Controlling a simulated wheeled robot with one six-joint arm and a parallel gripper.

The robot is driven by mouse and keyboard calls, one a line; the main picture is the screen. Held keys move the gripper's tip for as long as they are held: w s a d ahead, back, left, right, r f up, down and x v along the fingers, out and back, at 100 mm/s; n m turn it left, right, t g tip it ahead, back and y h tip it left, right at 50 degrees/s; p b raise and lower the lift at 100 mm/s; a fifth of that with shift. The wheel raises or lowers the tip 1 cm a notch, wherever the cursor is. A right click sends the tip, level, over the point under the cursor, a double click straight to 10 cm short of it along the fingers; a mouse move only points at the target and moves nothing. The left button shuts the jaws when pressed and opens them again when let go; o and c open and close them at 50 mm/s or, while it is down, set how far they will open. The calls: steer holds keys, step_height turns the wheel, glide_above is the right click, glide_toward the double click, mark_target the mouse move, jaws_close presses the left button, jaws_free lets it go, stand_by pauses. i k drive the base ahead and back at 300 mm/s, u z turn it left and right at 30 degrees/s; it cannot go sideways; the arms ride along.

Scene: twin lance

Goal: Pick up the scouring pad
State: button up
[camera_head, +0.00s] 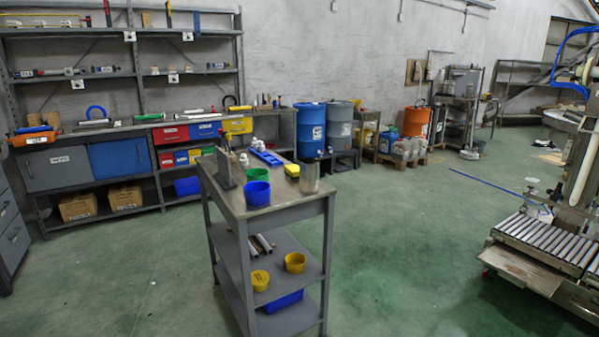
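A small flat yellow block (292,170) lies on the top of the grey metal cart (285,202), near its back right edge. It may be the scouring pad, but it is too small to tell for sure. A blue tray-like piece (266,157) lies just behind and left of it. A grey metal can (309,178) stands in front and to the right of it. A green cup (257,174) and a blue cup (257,193) stand to its left. My gripper is not in view.
Lower shelves hold yellow cups (295,262) and a blue bin (283,301). Shelving with a workbench (100,132) lines the back wall. A roller conveyor (545,240) stands at right. Green floor (420,240) between is open.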

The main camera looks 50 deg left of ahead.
mark_target(292, 171)
steer(key=u, duration=0.15)
steer(key=i, duration=1.65)
steer(key=u, duration=0.75)
steer(key=i, duration=1.05)
steer(key=u, duration=1.55)
steer(key=i, duration=0.75)
steer(key=u, duration=0.7)
